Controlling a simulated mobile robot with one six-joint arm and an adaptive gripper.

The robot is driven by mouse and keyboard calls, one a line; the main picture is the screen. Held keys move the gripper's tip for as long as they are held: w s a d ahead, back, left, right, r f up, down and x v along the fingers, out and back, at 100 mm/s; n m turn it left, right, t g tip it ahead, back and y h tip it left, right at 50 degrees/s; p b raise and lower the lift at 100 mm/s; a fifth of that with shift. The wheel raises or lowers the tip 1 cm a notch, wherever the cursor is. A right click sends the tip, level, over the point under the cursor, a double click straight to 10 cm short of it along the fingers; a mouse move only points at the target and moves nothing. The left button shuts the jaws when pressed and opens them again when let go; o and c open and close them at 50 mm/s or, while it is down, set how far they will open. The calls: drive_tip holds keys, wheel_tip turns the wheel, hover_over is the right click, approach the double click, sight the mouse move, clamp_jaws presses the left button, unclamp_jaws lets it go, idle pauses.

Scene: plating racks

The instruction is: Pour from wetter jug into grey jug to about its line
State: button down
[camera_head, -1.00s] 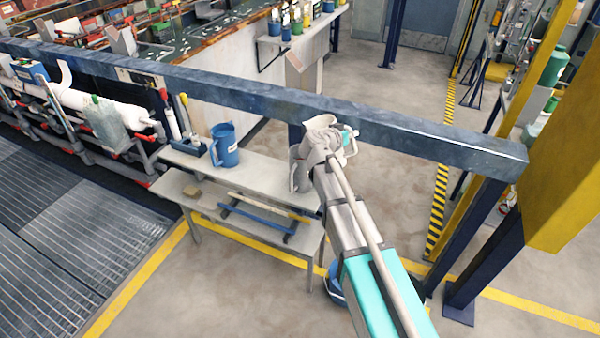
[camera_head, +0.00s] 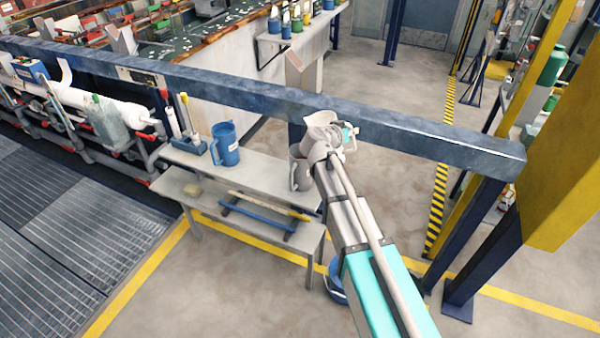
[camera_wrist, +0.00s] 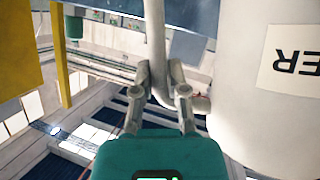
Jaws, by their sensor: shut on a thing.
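The wetter jug (camera_head: 318,128) is pale grey-white and held above the right end of the bench, its lip toward the left. In the wrist view its pale wall (camera_wrist: 250,110) fills the right side, with a label (camera_wrist: 295,58) whose visible letters "ER" appear upside down. My gripper (camera_wrist: 158,95) is shut on its handle (camera_wrist: 157,50); my gripper also shows in the head view (camera_head: 340,142). The grey jug (camera_head: 300,174) seems to stand below, at the bench's right end, partly hidden by the held jug and my arm. Its line and any liquid cannot be seen.
A blue jug (camera_head: 226,150) stands on the bench (camera_head: 262,176), beside a blue holder (camera_head: 188,146) with upright tools. A yellow post (camera_head: 560,185) stands at right.

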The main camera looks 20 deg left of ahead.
wheel_tip(320, 180, up, 18)
drive_tip(key=p, duration=1.7)
drive_tip(key=shift+p, duration=0.4)
drive_tip(key=shift+a+f, duration=0.15)
